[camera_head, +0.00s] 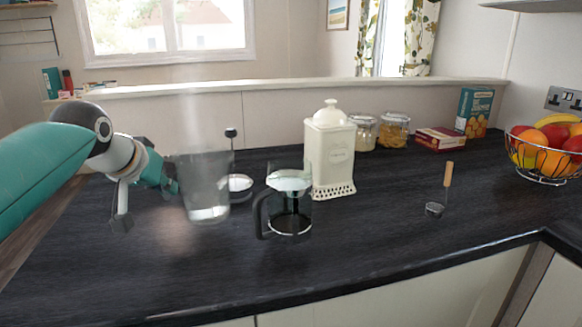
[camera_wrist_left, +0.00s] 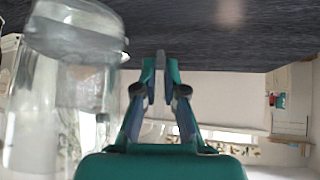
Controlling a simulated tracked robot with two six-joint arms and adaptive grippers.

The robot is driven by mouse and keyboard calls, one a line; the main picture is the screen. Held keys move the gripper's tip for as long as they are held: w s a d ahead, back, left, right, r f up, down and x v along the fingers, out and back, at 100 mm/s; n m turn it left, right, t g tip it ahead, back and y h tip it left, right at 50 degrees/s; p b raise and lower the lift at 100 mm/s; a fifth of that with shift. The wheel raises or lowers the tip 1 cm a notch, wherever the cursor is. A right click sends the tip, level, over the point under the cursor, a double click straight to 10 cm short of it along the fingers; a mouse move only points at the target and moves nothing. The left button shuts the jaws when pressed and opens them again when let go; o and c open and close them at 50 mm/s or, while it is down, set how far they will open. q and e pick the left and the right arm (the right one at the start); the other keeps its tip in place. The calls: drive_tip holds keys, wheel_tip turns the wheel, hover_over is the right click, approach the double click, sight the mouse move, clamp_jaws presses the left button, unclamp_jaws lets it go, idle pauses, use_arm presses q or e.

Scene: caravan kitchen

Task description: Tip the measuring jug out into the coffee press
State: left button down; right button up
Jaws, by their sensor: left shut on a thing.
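The clear measuring jug (camera_head: 204,183) is held above the dark worktop, nearly upright, with its base down. My left gripper (camera_head: 170,184) comes in from the left and is shut on the jug's handle side. In the left wrist view the jug (camera_wrist_left: 62,110) fills the left side, beside the closed-in fingertips (camera_wrist_left: 160,78); the grip is partly hidden. My right gripper is not in view.
A plunger lid (camera_head: 239,182) with an upright rod and black knob stands behind the jug. A cream canister (camera_head: 330,152) stands close behind the press. A scoop (camera_head: 435,209) and a wire fruit bowl (camera_head: 543,165) are farther right. The front worktop is clear.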

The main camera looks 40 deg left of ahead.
sight(169, 158)
use_arm(q)
drive_tip(key=r+p, duration=0.1)
drive_tip(key=d+r+m+g+y+p, duration=0.1)
drive_tip(key=r+p, duration=0.1)
drive_tip(key=w+r+y+p, duration=0.1)
drive_tip(key=r, duration=0.1)
drive_tip(key=shift+d+r+m+p, duration=0.2)
drive_tip(key=shift+d+m+p, duration=0.2)
drive_tip(key=w+d+r+m+g+y+p, duration=0.2)
drive_tip(key=d+r+y+p, duration=0.3)
drive_tip(key=r+p, duration=0.5)
drive_tip(key=shift+w+r+m+y+p, duration=0.4)
drive_tip(key=shift+w+r+m+y, duration=0.2)
drive_tip(key=shift+r+m, duration=0.1)
drive_tip(key=shift+w+d+r+g+y+p, duration=0.1)
drive_tip(key=shift+d+r+g+y+p, duration=0.15)
drive_tip(key=shift+p, duration=0.2)
drive_tip(key=shift+w+d+r+m, duration=0.1)
drive_tip(key=shift+d+r+m, duration=0.05)
drive_tip(key=shift+m, duration=0.15)
drive_tip(key=shift+w+d+r+m+y+p, duration=0.1)
drive_tip(key=shift+w+d+m+y+p, duration=0.3)
drive_tip(key=shift+d+y+p, duration=0.25)
